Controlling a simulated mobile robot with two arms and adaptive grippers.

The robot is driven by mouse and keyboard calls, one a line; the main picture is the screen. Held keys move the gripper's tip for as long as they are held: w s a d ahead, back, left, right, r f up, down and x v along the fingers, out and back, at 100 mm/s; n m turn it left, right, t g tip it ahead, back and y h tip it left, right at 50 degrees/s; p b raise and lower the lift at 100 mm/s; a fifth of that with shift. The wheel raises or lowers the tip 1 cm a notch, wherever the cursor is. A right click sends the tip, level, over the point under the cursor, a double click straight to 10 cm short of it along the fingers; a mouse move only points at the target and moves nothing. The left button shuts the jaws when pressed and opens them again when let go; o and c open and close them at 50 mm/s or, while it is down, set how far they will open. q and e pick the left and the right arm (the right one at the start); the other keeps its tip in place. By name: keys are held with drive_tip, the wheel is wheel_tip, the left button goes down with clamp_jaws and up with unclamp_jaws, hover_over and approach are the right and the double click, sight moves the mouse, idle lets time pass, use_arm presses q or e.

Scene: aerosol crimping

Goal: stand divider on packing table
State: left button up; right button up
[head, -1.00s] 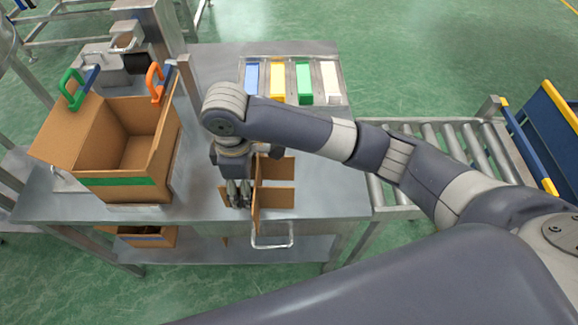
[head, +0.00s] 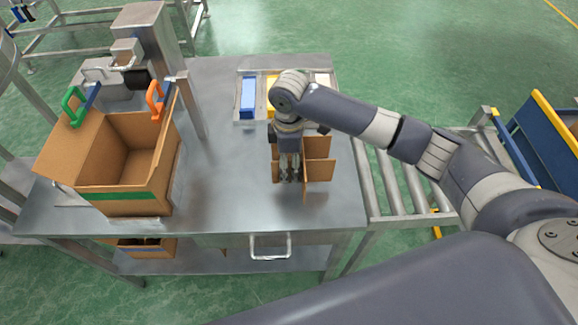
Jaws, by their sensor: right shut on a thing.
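The brown cardboard divider (head: 318,169), made of crossed panels, is upright at the right part of the steel packing table (head: 225,205). My right gripper (head: 289,178) points down and is shut on the divider's left side. I cannot tell whether the divider's lower edge touches the table top. My right arm hides part of the table behind it. My left gripper is not in view.
An open cardboard box (head: 125,160) with green and orange clips (head: 156,100) stands at the table's left. A tray with blue (head: 248,97) and yellow blocks lies at the back. A roller conveyor (head: 400,185) adjoins the right edge. The table's middle is clear.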

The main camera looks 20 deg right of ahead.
drive_tip(key=shift+f, duration=1.45)
drive_tip(key=o, duration=1.1)
drive_tip(key=shift+f, duration=0.1)
wheel_tip(320, 180, up, 12)
drive_tip(key=shift+r+b, duration=0.15)
drive_tip(key=shift+b, duration=0.25)
